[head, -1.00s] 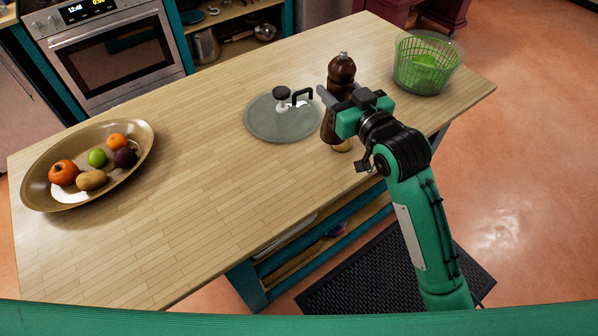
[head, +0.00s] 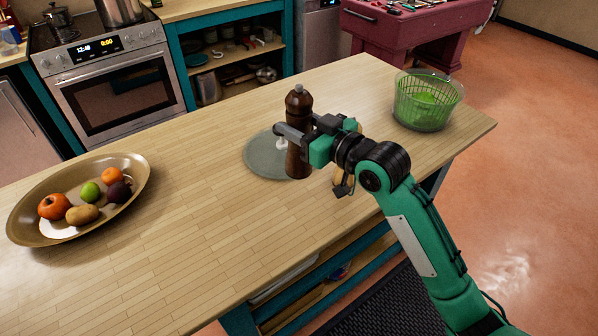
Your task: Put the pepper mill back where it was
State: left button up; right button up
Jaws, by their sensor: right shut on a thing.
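The pepper mill (head: 299,112) is dark brown wood with a metal knob on top and stands upright in my right gripper (head: 297,134). The gripper is shut around its middle from the right. In the picture the mill covers the right part of a round glass lid (head: 262,160) on the wooden island; I cannot tell whether its base touches anything. A tan object (head: 340,188), mostly hidden behind my right gripper and wrist, is on the island to the right of the mill. My left gripper is not in view.
An oval bowl (head: 127,204) with several fruits is at the left. The wooden top (head: 200,225) between bowl and lid is clear. A stove (head: 110,85) and shelves stand beyond.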

aim_at(299, 170)
notch_tip(299, 170, down, 12)
jog(key=shift+f+p, duration=0.2)
jog(key=shift+p, duration=0.15)
jog(key=shift+f, duration=0.15)
jog(key=o, duration=1.3)
